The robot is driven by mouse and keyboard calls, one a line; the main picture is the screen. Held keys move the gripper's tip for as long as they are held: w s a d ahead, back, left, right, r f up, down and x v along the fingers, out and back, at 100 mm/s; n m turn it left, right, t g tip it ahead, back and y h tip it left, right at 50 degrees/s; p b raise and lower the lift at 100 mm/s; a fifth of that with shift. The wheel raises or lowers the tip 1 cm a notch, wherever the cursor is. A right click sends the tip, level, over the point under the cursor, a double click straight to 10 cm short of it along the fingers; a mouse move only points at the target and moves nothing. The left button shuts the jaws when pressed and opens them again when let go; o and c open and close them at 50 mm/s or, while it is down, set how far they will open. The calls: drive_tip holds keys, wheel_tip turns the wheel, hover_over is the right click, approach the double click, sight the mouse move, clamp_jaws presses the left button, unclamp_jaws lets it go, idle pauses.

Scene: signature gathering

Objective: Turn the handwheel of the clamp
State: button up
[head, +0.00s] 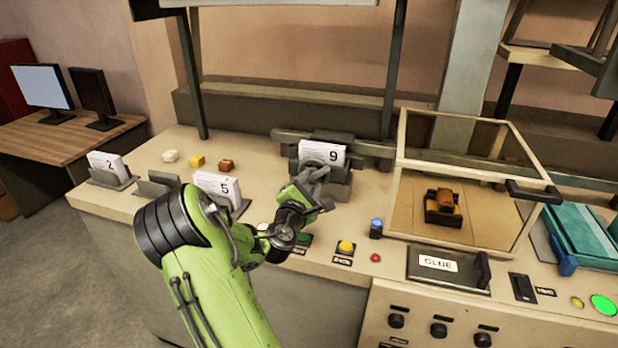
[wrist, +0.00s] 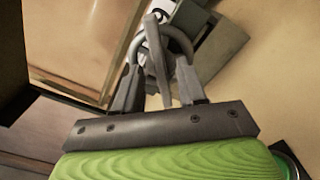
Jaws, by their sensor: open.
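The clamp (head: 341,189) is a dark grey device on the bench. It holds a stack of white sheets (head: 331,152) marked 9. Its grey handwheel (head: 316,173) is on the near side, partly hidden by my gripper (head: 312,188). In the wrist view, the handwheel (wrist: 179,40) shows as a round grey rim with a bar across it. My gripper (wrist: 157,72) is open there, with one finger on each side of the wheel. I cannot tell whether the fingers touch the rim.
A glass-walled case (head: 465,190) stands close to the right of the clamp. Card holders marked 5 (head: 218,188) and 2 (head: 105,164) stand to the left. A yellow button (head: 346,247) and a glue tray (head: 445,268) lie near the bench's front edge.

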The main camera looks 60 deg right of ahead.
drive_tip(key=shift+d, duration=0.2)
clamp_jaws()
drive_tip(key=shift+f+m+b, duration=0.1)
drive_tip(key=shift+m+b, duration=0.25)
drive_tip(key=shift+m, duration=0.05)
drive_tip(key=m+b, duration=0.9)
drive_tip(key=m, duration=0.1)
drive_tip(key=m+b, duration=0.5)
drive_tip(key=shift+f+b, duration=0.35)
drive_tip(key=shift+m, duration=0.3)
